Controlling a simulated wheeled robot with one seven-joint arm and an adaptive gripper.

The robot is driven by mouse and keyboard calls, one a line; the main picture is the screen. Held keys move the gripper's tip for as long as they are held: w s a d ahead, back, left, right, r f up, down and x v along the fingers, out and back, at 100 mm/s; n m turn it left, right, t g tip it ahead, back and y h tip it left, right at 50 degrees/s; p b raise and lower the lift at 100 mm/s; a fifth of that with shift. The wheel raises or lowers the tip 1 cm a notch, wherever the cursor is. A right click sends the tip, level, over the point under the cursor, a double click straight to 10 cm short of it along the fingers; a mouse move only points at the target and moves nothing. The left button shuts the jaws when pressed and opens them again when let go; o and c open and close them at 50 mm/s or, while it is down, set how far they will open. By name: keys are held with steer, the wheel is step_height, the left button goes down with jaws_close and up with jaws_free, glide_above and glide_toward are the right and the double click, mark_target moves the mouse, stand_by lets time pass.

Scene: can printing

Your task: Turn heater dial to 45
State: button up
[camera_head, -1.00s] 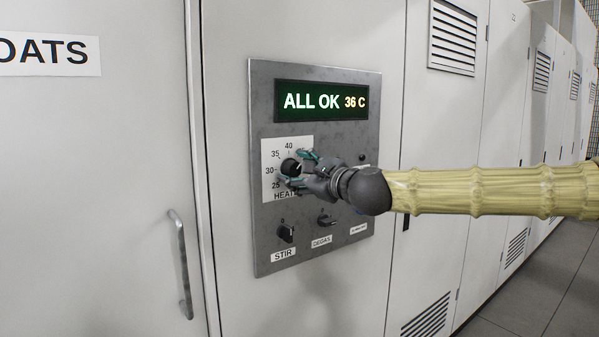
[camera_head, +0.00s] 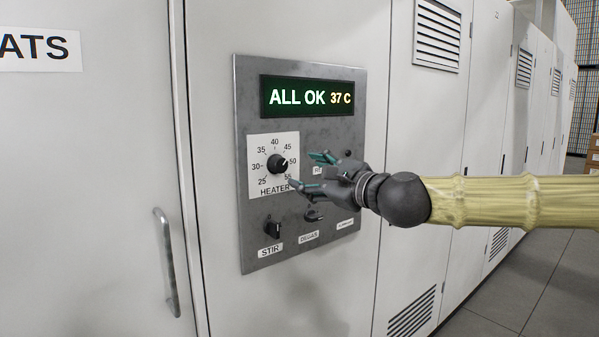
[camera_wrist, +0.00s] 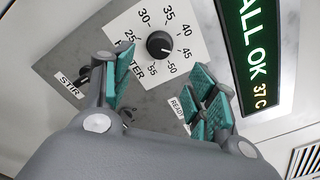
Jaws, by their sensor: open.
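The black heater dial (camera_head: 278,163) sits on a white scale plate on the grey control panel. Its pointer faces the right side of the scale, around the 45 to 50 marks; the exact reading is hard to tell. The dial also shows in the wrist view (camera_wrist: 160,44), beyond the fingertips. My gripper (camera_head: 312,172) is open and empty, to the right of the dial and apart from it. In the wrist view my gripper's teal finger pads (camera_wrist: 162,82) are spread wide with nothing between them.
The green display (camera_head: 312,97) above reads ALL OK 37 C. The STIR knob (camera_head: 272,229) and DEGAS knob (camera_head: 313,214) sit below the dial. A cabinet handle (camera_head: 166,262) stands out at left.

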steer(key=shift+v, duration=1)
steer(key=a+f+n+g+h, duration=0.15)
steer(key=a+f, duration=0.25)
steer(key=f, duration=1.1)
steer(key=s+f+n+g+h, duration=0.15)
steer(key=s+f, duration=0.25)
steer(key=f, duration=0.8)
steer(key=s+f+n+g+h+p, duration=0.1)
steer(key=s+f+n+g, duration=0.2)
steer(key=f, duration=0.9)
steer(key=s+f+n+g+h, duration=0.15)
steer(key=s+f, duration=0.25)
steer(key=f, duration=0.8)
steer(key=s+d+f+n+g+h, duration=0.1)
steer(key=s+d+f+n+g, duration=0.2)
steer(key=s+f, duration=0.5)
steer(key=s+d+f+n+g+h, duration=0.1)
steer(key=s+d+f+n, duration=0.25)
steer(key=s+f, duration=0.4)
steer(key=s+d+f+n+g+h, duration=0.1)
steer(key=s+d+f+n, duration=0.1)
steer(key=s+d, duration=0.4)
steer(key=s+d+f+n+g+h+p, duration=0.1)
steer(key=s+d+f, duration=0.4)
steer(key=s, duration=0.5)
steer(key=shift+d+f+n+g+h, duration=0.35)
steer(key=shift+d+n+g+h, duration=0.2)
steer(key=shift+d+n, duration=0.6)
steer(key=shift+a, duration=0.1)
